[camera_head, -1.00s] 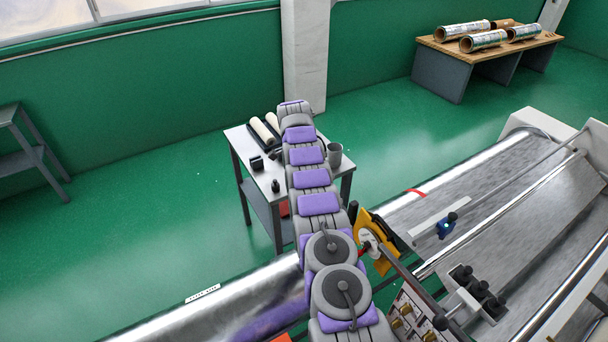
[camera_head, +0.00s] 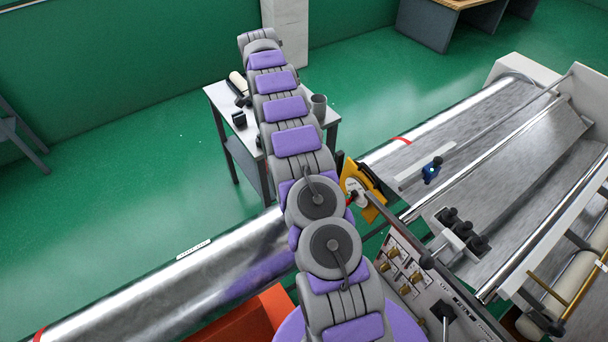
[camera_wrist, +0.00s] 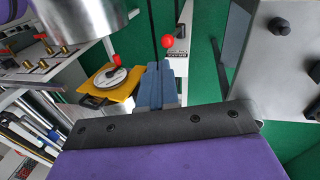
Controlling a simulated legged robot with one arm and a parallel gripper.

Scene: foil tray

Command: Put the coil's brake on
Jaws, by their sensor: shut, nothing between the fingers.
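A long shiny metal cylinder (camera_head: 130,290) with a white label lies at the lower left of the head view. A yellow plate (camera_head: 377,209) with a white disc and a small red part stands right of my arm; it also shows in the wrist view (camera_wrist: 123,91). In the wrist view, a red ball knob (camera_wrist: 167,41) shows just beyond my gripper (camera_wrist: 157,68), near a small label whose text I cannot read. My gripper's blue-grey fingers are together and empty. Whether they touch the knob is unclear. My arm hides the gripper in the head view.
A small table (camera_head: 216,91) with a grey cup (camera_head: 319,107) stands behind my arm. A panel with brass knobs (camera_head: 390,265) is at right, near black-knobbed levers (camera_head: 463,229). In the wrist view, a grey block (camera_wrist: 285,60) is close at right.

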